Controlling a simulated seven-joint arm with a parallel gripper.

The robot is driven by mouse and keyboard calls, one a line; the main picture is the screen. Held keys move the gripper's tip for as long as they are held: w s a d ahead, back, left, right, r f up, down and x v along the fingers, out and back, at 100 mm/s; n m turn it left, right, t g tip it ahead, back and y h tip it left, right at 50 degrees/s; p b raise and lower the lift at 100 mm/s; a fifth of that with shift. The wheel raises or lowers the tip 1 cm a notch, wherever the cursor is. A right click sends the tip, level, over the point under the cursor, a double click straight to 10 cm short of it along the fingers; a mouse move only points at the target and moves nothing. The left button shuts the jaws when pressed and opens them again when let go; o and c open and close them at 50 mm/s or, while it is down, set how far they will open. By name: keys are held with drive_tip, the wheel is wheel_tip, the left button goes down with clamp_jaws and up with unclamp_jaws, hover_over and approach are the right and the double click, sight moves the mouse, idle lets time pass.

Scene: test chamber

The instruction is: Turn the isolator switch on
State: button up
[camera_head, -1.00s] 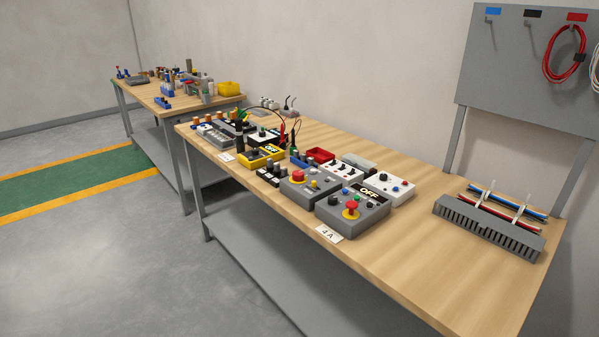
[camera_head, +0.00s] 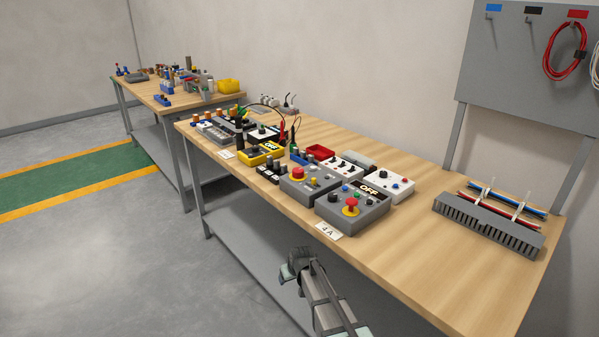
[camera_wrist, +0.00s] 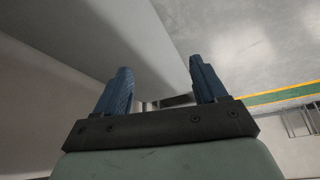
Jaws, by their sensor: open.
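No single isolator switch stands out by name. A yellow box (camera_head: 261,158) farther left also carries an "OFF" label. I cannot tell which knob is the isolator. My gripper (camera_head: 293,262) is in front of the bench edge, below and left of the grey box, apart from everything. In the wrist view my gripper (camera_wrist: 161,84) is open and empty, with no switch in sight.
Other panels crowd the bench: a grey box with a red button (camera_head: 305,183), a white switch panel (camera_head: 344,168) and a white knob box (camera_head: 388,185). A grey slotted duct (camera_head: 488,229) with cables lies right. Bare wood (camera_head: 430,240) lies between. A lower shelf (camera_head: 245,255) extends under the bench.

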drive_tip(key=w+a+r+n+t+y, duration=0.1)
drive_tip(key=w+a+r+t, duration=0.1)
drive_tip(key=w+a+r, duration=0.45)
drive_tip(key=w+a+r+n+t+y, duration=0.1)
drive_tip(key=w+a+r, duration=0.2)
drive_tip(key=a+r, duration=0.65)
wheel_tip(320, 180, up, 30)
drive_tip(key=n+g, duration=0.6)
drive_tip(key=n, duration=0.1)
hover_over(298, 170)
drive_tip(key=s+d, duration=0.2)
drive_tip(key=d, duration=0.3)
drive_tip(key=x, duration=1.3)
drive_tip(key=shift+w+d+f, duration=0.1)
drive_tip(key=shift+d+f, duration=0.15)
drive_tip(key=shift+d, duration=0.05)
drive_tip(key=c, duration=1)
